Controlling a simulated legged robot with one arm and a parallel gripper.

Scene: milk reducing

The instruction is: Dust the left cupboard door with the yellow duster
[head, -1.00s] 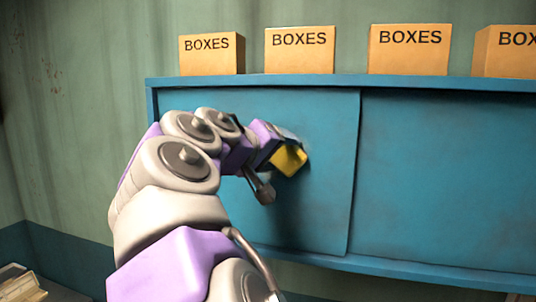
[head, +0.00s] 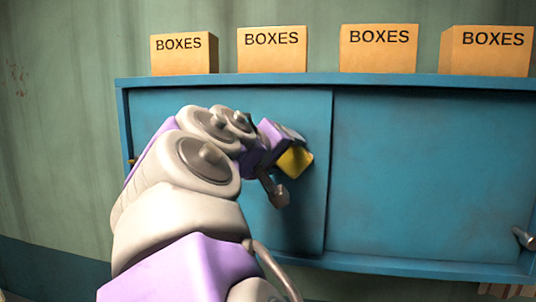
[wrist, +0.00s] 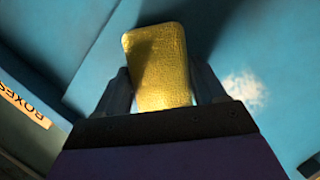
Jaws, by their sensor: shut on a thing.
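The yellow duster (head: 296,161) is a small textured block. My gripper (wrist: 160,88) is shut on it, with one finger on each side in the wrist view, where the duster (wrist: 158,60) stands out in front. In the head view my gripper (head: 284,148) holds it at the right part of the left cupboard door (head: 308,112), close to the door's right edge. The duster seems to be at the door face; I cannot tell whether it touches. A whitish patch (wrist: 243,88) shows on the blue surface beside my gripper. My arm hides much of the door's left and lower part.
Several cardboard boxes (head: 272,50) marked BOXES stand on the cupboard top (head: 225,80). The right door (head: 430,165) is plain blue. A grey knob-like piece (head: 524,238) sticks out at the far right. The green wall (head: 60,130) is bare at left.

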